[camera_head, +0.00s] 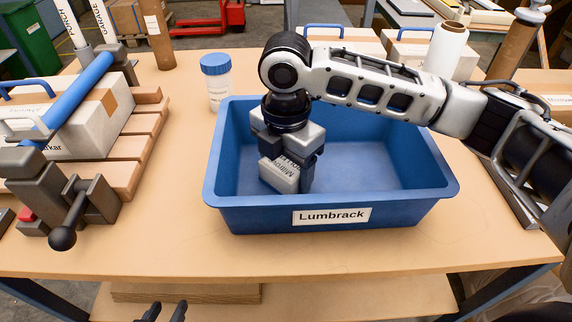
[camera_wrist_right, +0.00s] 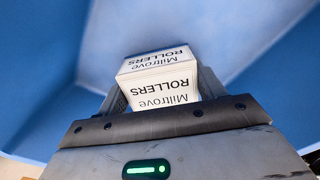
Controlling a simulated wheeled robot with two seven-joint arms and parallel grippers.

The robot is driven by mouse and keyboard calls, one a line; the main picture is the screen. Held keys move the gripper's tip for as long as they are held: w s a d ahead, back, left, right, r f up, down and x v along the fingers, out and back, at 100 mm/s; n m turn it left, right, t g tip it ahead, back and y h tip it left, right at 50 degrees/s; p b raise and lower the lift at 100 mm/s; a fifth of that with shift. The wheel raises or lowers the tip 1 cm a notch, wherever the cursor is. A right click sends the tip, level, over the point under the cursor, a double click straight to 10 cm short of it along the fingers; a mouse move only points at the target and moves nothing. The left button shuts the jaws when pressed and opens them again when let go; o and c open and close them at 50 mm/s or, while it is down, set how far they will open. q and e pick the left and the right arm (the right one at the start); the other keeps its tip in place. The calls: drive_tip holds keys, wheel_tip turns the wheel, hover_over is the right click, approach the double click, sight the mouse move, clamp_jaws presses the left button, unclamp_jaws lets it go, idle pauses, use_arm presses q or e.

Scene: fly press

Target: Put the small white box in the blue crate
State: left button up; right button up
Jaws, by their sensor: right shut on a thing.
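The small white box (camera_head: 279,175), printed "Miltrove ROLLERS", is inside the blue crate (camera_head: 250,215) labelled "Lumbrack". My right gripper (camera_head: 291,168) reaches down into the crate's left half and is shut on the box. The box also shows between the fingers in the right wrist view (camera_wrist_right: 158,79), with blue crate surfaces around it. I cannot tell whether the box touches the crate floor. My left gripper (camera_head: 166,312) shows only as two fingertips at the bottom edge, apart and empty, in front of the table.
A press (camera_head: 60,190) with a blue bar and a white carton stands at the left. A blue-lidded jar (camera_head: 217,82) stands behind the crate's left corner. A white roll (camera_head: 446,50) and cartons stand at the back. The crate's right half is empty.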

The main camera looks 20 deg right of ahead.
sight(286, 163)
drive_tip(key=o, duration=1.2)
drive_tip(key=shift+f, duration=0.15)
drive_tip(key=shift+c, duration=0.2)
drive_tip(key=shift+r, duration=0.2)
wheel_tip(286, 163, up, 11)
drive_tip(key=shift+f+p, duration=0.2)
drive_tip(key=shift+p, duration=0.25)
use_arm(q)
drive_tip(key=shift+s+a, duration=0.1)
drive_tip(key=shift+s, duration=0.05)
use_arm(e)
drive_tip(key=shift+r, duration=0.7)
use_arm(q)
drive_tip(key=shift+r, duration=0.1)
